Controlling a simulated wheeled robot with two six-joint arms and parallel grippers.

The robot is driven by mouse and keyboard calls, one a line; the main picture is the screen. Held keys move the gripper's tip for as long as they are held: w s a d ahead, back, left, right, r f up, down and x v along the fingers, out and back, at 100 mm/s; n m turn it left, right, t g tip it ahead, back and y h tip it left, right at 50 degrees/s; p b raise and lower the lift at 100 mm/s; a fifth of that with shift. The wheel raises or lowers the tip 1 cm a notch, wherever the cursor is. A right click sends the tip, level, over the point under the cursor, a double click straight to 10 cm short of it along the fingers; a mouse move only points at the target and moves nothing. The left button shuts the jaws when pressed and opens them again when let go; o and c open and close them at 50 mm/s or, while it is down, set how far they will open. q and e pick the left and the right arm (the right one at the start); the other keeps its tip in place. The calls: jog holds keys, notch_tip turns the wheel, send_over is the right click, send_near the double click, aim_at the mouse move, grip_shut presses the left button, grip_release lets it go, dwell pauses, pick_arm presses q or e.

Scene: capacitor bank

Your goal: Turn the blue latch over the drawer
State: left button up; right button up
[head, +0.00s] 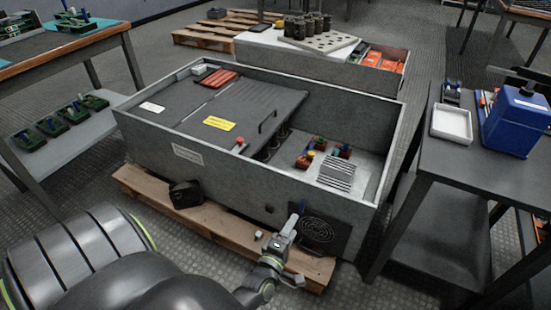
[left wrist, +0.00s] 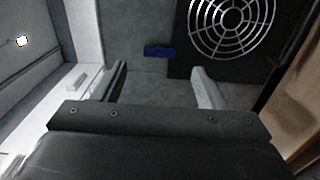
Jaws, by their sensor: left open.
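The blue latch (left wrist: 159,52) shows in the left wrist view as a small bar on the grey wall, beside a dark panel with a round fan grille (left wrist: 229,20). In the head view a bit of blue (head: 301,208) shows at the crate's front wall, partly covered by my gripper. My left gripper (left wrist: 160,82) is open and empty; the latch lies ahead of its fingertips, between their lines, apart from them. In the head view the left gripper (head: 290,222) is at the crate's front, left of the fan grille (head: 318,230). I cannot make out the drawer. My right gripper is not in view.
The big grey crate (head: 245,178) stands on a wooden pallet (head: 215,222). A black box (head: 185,194) sits on the pallet's front left. A dark table (head: 480,165) with a blue canister (head: 518,122) and white tray (head: 452,124) stands at right. Floor shows between crate and table.

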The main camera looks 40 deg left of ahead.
pick_arm(q)
jog(key=p+v, duration=0.1)
jog(key=v, duration=0.9)
jog(key=shift+s+d, duration=0.2)
jog(key=shift+s, duration=0.1)
